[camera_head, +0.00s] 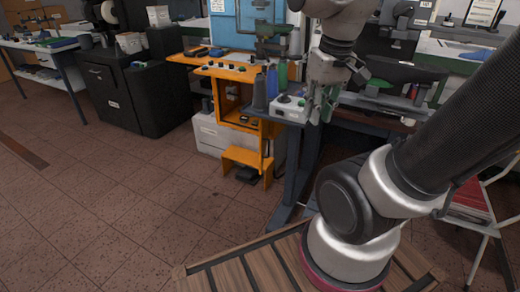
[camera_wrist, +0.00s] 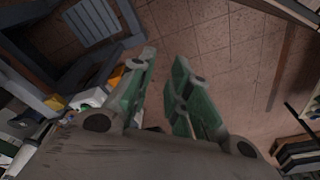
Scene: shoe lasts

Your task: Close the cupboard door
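My gripper (camera_head: 322,100) hangs from the arm at the upper right of the head view, in front of a workbench. In the wrist view its two green-padded fingers (camera_wrist: 164,60) stand apart with nothing between them, over brown floor tiles. An orange workstation (camera_head: 228,70) stands left of the gripper, with an open-fronted compartment (camera_head: 228,95) below its top. I cannot clearly make out a cupboard door; the area right of that compartment is partly hidden by a grey stand and bench items. My gripper appears apart from the orange workstation.
A black cabinet machine (camera_head: 145,98) stands left of the orange workstation, beside a white-topped table (camera_head: 45,45). A small orange step (camera_head: 246,160) sits on the floor. A white-framed rack (camera_head: 480,220) is at the right.

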